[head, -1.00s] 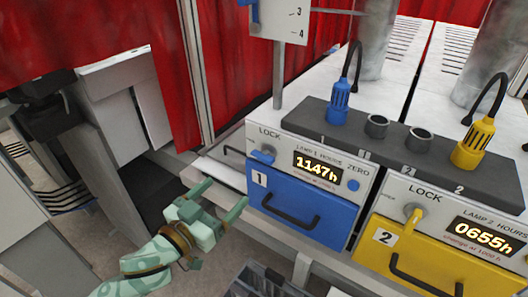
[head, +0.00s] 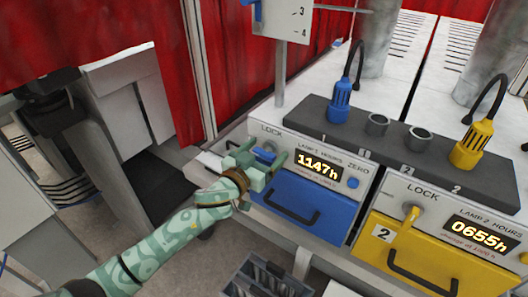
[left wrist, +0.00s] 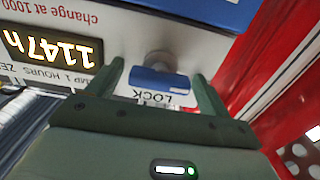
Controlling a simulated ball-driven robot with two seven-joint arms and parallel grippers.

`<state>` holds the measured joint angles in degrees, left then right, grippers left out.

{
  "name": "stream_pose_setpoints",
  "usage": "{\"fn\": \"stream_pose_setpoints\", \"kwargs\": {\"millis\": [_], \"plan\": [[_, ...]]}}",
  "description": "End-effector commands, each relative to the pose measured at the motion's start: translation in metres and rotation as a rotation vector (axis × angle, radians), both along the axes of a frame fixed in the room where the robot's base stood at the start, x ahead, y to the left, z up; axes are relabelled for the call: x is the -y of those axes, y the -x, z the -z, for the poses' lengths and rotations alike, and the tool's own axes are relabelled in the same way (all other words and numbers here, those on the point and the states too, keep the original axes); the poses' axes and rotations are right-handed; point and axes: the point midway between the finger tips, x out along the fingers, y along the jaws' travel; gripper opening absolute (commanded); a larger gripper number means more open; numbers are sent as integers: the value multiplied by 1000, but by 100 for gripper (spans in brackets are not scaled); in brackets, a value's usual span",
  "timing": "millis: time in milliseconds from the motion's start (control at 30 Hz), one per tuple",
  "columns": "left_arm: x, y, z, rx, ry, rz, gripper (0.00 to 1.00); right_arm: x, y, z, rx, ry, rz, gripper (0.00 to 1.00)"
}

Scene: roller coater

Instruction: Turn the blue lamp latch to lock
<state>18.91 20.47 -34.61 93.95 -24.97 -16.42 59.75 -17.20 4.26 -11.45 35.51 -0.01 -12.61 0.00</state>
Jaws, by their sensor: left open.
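The blue lamp latch (head: 265,154) is a small blue handle on the grey panel of the lamp 1 unit, beside the word LOCK. In the left wrist view the blue latch (left wrist: 160,83) lies crosswise on a round grey hub, with the upside-down LOCK label just below it. My left gripper (head: 263,157) is open in front of the panel, with a finger on each side of the latch. In the left wrist view the open fingers (left wrist: 158,78) flank the latch with gaps at both ends. I cannot tell whether they touch it. My right gripper is out of view.
The lit lamp 1 display (head: 318,167) is just right of the latch. Below is the blue drawer (head: 305,205) with a black handle. The yellow latch (head: 411,218) and yellow drawer (head: 440,265) are further right. A red curtain (head: 240,60) hangs behind.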

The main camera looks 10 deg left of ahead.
Motion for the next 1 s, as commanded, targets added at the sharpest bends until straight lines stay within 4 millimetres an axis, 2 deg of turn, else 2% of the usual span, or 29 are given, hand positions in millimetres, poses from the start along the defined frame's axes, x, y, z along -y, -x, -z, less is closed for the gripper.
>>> {"fn": "stream_pose_setpoints", "kwargs": {"millis": [167,300,333,667,1000], "plan": [[0,0,0,0,0,0,80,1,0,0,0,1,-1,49],[0,0,0,0,0,0,41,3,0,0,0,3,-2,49],[0,0,0,0,0,1,35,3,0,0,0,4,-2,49],[0,0,0,11,-26,0,35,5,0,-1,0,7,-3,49],[2,1,-1,88,-212,0,35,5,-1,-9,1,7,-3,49]]}}
